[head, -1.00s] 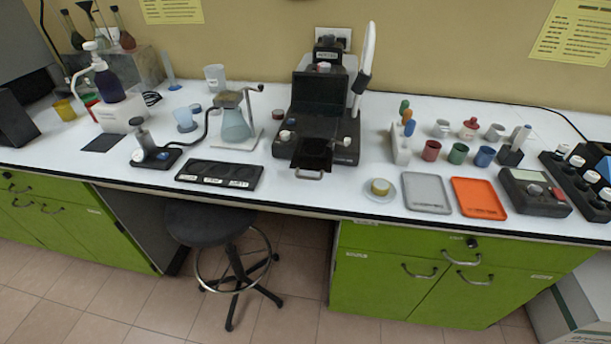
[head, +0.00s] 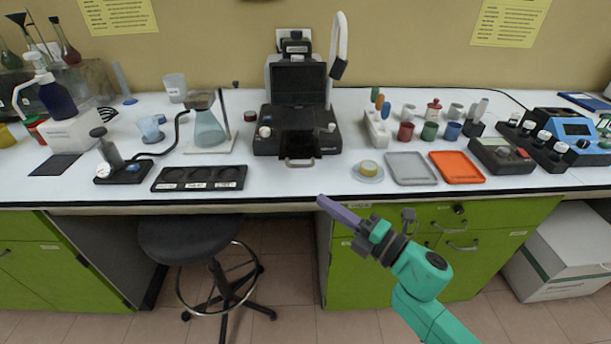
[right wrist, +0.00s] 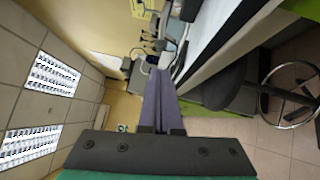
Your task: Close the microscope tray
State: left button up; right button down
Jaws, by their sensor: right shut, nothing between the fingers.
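The black microscope (head: 297,105) stands at the back middle of the white bench. Its dark tray (head: 298,145) sticks out at the front, with a light metal handle (head: 299,162) near the bench edge. My right gripper (head: 322,201) is in front of the bench, below and a little right of the handle, apart from it. Its purple fingers are shut and empty. The right wrist view shows the shut fingers (right wrist: 160,98) pointing along the bench side. My left gripper is not in view.
A black three-well holder (head: 199,177) lies left of the microscope. A round dish (head: 368,171), a grey tray (head: 411,168) and an orange tray (head: 457,167) lie to the right. A stool (head: 190,240) stands below. Green cabinets (head: 480,250) are under the bench.

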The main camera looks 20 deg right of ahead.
jog(key=w+a+r+p, duration=0.1)
jog(key=w+a+p, duration=0.1)
jog(key=w, duration=0.6)
jog(key=shift+w+r, duration=0.15)
